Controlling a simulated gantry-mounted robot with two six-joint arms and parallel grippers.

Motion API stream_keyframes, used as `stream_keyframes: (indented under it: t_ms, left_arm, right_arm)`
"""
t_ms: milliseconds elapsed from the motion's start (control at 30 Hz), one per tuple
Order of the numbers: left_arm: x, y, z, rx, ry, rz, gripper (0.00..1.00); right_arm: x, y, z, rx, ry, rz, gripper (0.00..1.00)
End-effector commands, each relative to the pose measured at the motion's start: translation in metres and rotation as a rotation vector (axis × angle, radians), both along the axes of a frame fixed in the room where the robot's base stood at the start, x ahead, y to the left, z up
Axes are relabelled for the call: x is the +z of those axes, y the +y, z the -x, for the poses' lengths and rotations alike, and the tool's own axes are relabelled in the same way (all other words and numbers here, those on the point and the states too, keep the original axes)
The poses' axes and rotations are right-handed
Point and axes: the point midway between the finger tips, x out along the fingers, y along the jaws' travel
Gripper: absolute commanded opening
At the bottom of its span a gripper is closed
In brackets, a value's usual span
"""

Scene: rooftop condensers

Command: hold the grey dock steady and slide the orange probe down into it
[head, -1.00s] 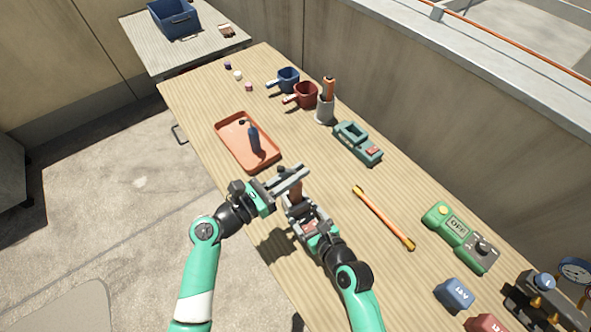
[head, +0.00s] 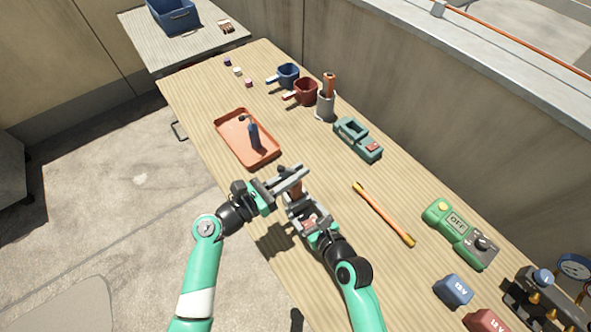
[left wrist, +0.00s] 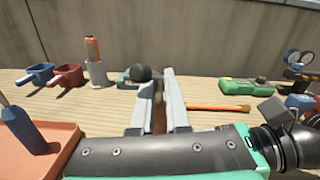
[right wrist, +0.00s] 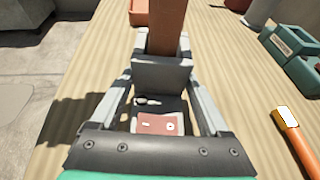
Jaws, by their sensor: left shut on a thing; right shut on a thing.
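The orange probe (head: 296,189), reddish-brown in shade, stands between the fingers of my left gripper (head: 292,179), which is shut on it. It also shows upright in the right wrist view (right wrist: 163,32). A dark round knob (left wrist: 142,73) shows by the left fingertips. My right gripper (head: 299,212) is shut on the grey dock (right wrist: 162,76), which has a red label on its near face. The probe's lower end goes out of sight behind the dock's near wall; I cannot tell how deep it sits.
An orange tray (head: 230,142) with a blue bottle-like tool lies behind the grippers. A grey cup (head: 325,106) holding an orange-handled item, a teal device (head: 357,139) and an orange rod (head: 384,215) lie to the right. Bare wood surrounds the rod.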

Motion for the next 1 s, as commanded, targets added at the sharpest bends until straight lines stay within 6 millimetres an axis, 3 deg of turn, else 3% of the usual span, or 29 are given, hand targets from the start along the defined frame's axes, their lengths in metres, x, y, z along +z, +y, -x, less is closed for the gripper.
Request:
stream_keyframes:
  t_ms: [567, 600, 767, 1000]
  left_arm:
    - [-0.0077, 0.0, -0.0002, 0.0, 0.0, 0.001, 0.0]
    - [-0.0078, 0.0, -0.0002, 0.0, -0.001, 0.001, 0.17]
    - [-0.0077, 0.0, -0.0002, 0.0, -0.001, 0.001, 0.46]
    - [-0.0088, -0.0001, 0.0001, 0.0, 0.001, 0.0, 0.48]
  right_arm:
    - [-0.0004, 0.0, 0.0002, 0.0, 0.001, 0.001, 0.05]
    - [-0.0004, 0.0, 0.0002, 0.0, 0.001, 0.001, 0.05]
    - [-0.0004, 0.0, 0.0002, 0.0, 0.001, 0.001, 0.05]
    - [-0.0005, 0.0, 0.0002, 0.0, 0.001, 0.001, 0.05]
